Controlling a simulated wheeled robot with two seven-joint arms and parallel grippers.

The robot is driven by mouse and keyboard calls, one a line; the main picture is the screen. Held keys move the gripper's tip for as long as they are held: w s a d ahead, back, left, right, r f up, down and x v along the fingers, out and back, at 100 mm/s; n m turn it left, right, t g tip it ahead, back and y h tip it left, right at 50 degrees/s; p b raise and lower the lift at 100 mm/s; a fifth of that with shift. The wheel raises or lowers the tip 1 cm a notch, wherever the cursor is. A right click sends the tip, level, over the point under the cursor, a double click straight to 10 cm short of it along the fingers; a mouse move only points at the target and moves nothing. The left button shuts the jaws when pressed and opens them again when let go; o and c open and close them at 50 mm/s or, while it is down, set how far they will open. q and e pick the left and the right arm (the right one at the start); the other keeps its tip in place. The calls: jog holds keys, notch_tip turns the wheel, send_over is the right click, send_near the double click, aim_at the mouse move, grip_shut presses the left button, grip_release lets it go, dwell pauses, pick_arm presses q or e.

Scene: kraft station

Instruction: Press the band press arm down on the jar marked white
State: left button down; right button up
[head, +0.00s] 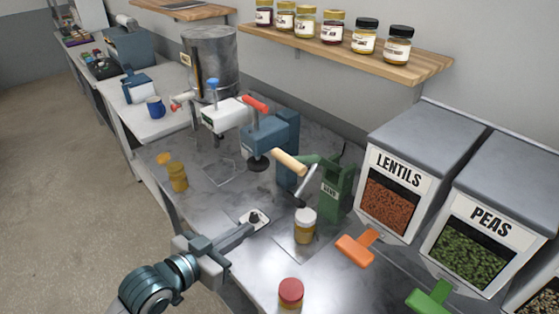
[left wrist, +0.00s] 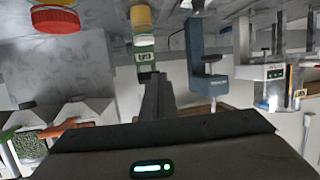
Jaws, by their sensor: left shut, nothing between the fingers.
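The green band press (head: 334,190) stands in the middle of the metal bench, left of the lentils bin. Its arm ends in a pale wooden handle (head: 288,162) pointing to the left, and a tilted metal rod hangs from it. A jar with a pale lid and yellowish contents (head: 305,227) stands upright in front of the press, below the rod; its marking is not readable. It also shows, upside down, in the left wrist view (left wrist: 141,18). My left gripper (head: 254,217) is shut and empty, to the left of this jar and apart from it and the handle. My right gripper is out of view.
A blue press (head: 268,138) and a white press (head: 222,114) stand further back. A red-lidded jar (head: 290,293) is at the front. An orange scoop (head: 356,249) and a green scoop (head: 428,298) lie by the bins. A small yellow jar (head: 178,178) stands on the left.

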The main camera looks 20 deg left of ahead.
pick_arm(q)
notch_tip(320, 180, up, 18)
jog(key=w+d+m+t+h, duration=0.1)
jog(key=m+t+h, duration=0.1)
jog(key=h, duration=0.3)
jog(key=shift+w+f+t, duration=0.15)
jog(key=shift+w+t, duration=0.05)
jog(key=shift+t, duration=0.4)
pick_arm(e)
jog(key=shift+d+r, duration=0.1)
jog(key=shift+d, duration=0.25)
pick_arm(q)
jog(key=shift+w+d, duration=0.1)
jog(key=shift+d, duration=0.05)
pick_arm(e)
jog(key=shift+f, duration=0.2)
